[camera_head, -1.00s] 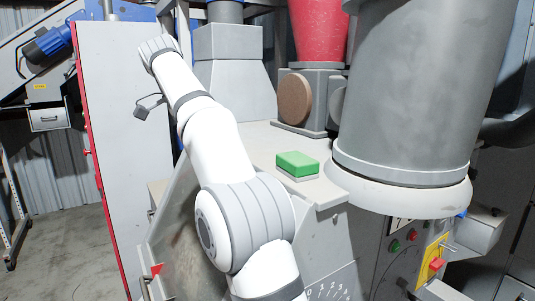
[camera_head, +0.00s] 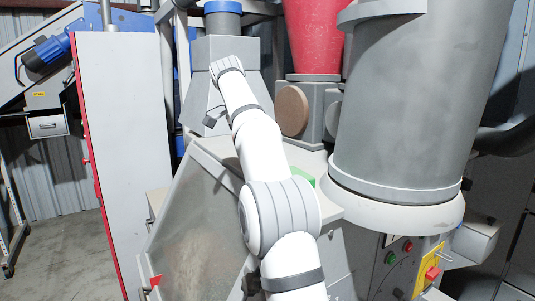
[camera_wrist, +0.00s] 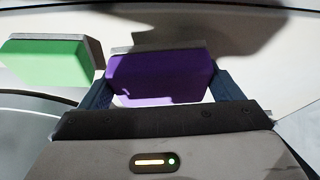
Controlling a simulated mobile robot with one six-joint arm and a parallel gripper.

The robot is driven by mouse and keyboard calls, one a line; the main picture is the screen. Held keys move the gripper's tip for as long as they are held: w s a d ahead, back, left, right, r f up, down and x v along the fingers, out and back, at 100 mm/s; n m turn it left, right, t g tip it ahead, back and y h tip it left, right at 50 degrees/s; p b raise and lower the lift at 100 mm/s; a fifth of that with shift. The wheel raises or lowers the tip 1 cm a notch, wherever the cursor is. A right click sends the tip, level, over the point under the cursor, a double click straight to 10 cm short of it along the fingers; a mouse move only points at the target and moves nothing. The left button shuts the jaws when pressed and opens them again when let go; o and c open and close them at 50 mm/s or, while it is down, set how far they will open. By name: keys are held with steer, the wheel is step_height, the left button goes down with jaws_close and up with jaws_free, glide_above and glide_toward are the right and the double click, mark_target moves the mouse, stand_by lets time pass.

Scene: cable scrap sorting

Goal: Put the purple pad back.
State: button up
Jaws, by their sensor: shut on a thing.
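In the wrist view the purple pad (camera_wrist: 160,82), with a grey backing along its upper edge, sits between the two dark blue fingers of my gripper (camera_wrist: 162,88). My gripper is shut on it. The pad's lower part is partly hidden by the gripper body, and a shadow falls across its face. I cannot tell whether it touches the pale surface behind it. In the head view neither my gripper nor the purple pad can be made out.
A green pad (camera_wrist: 46,62) with a grey backing lies left of the purple pad, apart from it. In the head view the green pad (camera_head: 307,177) is mostly behind my arm, on the machine's grey top. A large grey cylinder (camera_head: 400,110) and red hopper (camera_head: 315,35) stand close by.

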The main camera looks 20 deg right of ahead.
steer(key=d, duration=0.1)
steer(key=w+d+p, duration=0.1)
steer(key=shift+d+r, duration=0.1)
steer(key=shift+d, duration=0.3)
steer(key=shift+s+a+f, duration=0.1)
steer(key=shift+f, duration=1.6)
steer(key=shift+f, duration=0.2)
steer(key=o, duration=0.9)
steer(key=shift+c, duration=0.2)
